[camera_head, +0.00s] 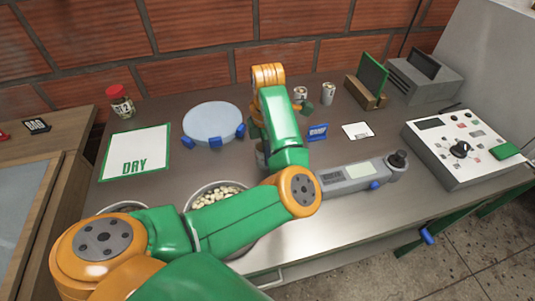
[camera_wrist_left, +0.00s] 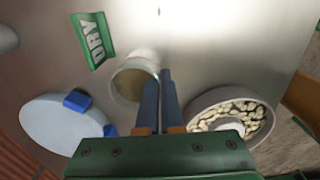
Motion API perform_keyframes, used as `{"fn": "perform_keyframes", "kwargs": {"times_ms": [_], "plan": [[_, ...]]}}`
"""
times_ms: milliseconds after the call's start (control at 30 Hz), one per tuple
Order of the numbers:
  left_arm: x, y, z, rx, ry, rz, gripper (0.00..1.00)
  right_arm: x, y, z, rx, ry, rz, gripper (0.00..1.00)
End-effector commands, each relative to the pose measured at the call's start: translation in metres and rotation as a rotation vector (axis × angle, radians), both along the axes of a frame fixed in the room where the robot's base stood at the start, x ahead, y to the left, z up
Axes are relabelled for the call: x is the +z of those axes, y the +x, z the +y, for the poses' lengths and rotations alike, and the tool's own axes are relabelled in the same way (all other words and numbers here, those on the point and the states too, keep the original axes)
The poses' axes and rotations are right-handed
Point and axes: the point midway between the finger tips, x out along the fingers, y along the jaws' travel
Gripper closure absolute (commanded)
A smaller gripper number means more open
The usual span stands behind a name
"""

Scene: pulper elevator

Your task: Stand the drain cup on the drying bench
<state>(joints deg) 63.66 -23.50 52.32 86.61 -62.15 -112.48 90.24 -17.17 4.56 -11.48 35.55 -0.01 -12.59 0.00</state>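The drain cup appears to be the pale round cup with a brownish inside in the left wrist view (camera_wrist_left: 128,84). My left gripper (camera_wrist_left: 160,80) has its two blue-grey fingers close together at the cup's right rim. One finger overlaps the opening and the other is outside, so they look shut on the cup wall. In the head view my left arm hides most of the cup and fingers. A white, green-bordered panel marked DRY (camera_head: 136,146) lies at the left of the metal bench (camera_head: 330,225). My right gripper is not in view.
A bowl of pale beans (camera_head: 198,189) stands near the front edge. A round pale-blue plate with blue blocks (camera_head: 212,122) is behind it. A grey handheld device (camera_head: 350,175), a control box (camera_head: 465,148) and a red-lidded jar (camera_head: 121,102) are also on the bench.

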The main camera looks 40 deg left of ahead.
Motion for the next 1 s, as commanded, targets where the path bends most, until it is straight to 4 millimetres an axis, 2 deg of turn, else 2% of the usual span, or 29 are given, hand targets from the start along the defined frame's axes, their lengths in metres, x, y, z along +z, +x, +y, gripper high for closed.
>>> {"fn": "perform_keyframes", "kwargs": {"times_ms": [67,100,200,567,733,800,1000], "plan": [[-0.002,0.000,0.000,0.000,0.000,0.001,1.00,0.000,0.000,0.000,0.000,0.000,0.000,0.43],[-0.003,0.000,0.000,0.000,-0.001,0.001,0.89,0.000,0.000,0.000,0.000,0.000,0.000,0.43],[-0.002,0.000,0.000,0.000,-0.001,0.001,0.67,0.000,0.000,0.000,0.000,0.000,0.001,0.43],[0.001,0.000,0.000,0.000,0.000,-0.001,0.67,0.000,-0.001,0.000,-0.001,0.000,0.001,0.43],[0.029,0.001,0.000,0.000,0.000,-0.004,0.67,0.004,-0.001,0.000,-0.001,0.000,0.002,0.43],[0.060,0.000,0.000,0.001,0.000,0.000,0.67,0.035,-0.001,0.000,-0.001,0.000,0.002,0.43],[0.117,0.000,0.000,0.000,0.001,0.001,0.67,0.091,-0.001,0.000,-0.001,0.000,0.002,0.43]]}}
